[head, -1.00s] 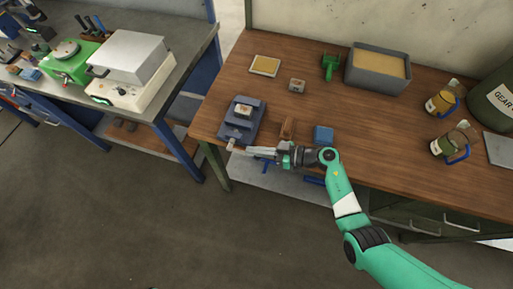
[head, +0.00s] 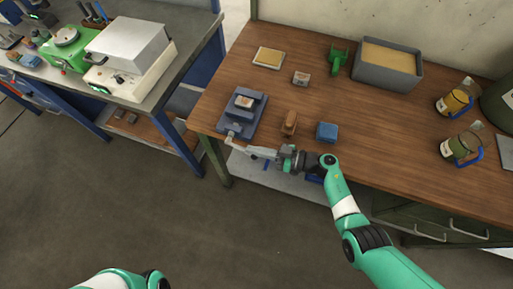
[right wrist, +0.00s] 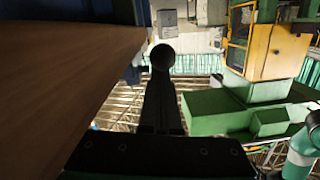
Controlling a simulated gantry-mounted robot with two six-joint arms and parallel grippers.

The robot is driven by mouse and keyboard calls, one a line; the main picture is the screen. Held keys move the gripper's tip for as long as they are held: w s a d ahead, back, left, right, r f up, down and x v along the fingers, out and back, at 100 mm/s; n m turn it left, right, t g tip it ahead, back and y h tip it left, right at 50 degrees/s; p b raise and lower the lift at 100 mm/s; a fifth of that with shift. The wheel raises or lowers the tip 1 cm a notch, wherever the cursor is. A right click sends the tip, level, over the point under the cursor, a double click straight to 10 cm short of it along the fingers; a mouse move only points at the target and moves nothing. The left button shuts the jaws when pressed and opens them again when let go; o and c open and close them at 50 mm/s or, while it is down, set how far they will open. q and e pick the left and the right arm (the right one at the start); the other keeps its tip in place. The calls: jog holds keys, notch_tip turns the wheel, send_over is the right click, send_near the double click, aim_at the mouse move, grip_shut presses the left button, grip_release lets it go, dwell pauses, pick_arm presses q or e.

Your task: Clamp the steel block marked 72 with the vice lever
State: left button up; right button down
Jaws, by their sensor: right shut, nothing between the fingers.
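A blue-grey vice (head: 256,128) stands near the front left edge of the wooden bench. A small steel block (head: 244,101) sits between its jaws; its marking is too small to read. The vice lever (head: 229,140) is at the front end of the vice, by the bench edge. My right gripper (head: 236,146) is shut and empty, its tips close to the lever; I cannot tell if they touch. In the right wrist view the dark fingers (right wrist: 161,105) are together, with a dark round knob (right wrist: 163,57) at their tips. My left gripper is out of view.
Another small block (head: 301,79) lies behind the vice, near a yellow-topped tile (head: 269,57). A brown brush-like item (head: 290,122) and a blue block (head: 327,132) are right of the vice. A grey bin (head: 388,67) and jugs (head: 455,100) stand further right.

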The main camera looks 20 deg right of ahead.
jog(key=shift+r, duration=0.1)
jog(key=p+v, duration=0.5)
jog(key=v, duration=0.6)
jog(key=shift+d, duration=0.5)
jog(key=shift+w+r, duration=0.1)
jog(key=shift+r, duration=0.05)
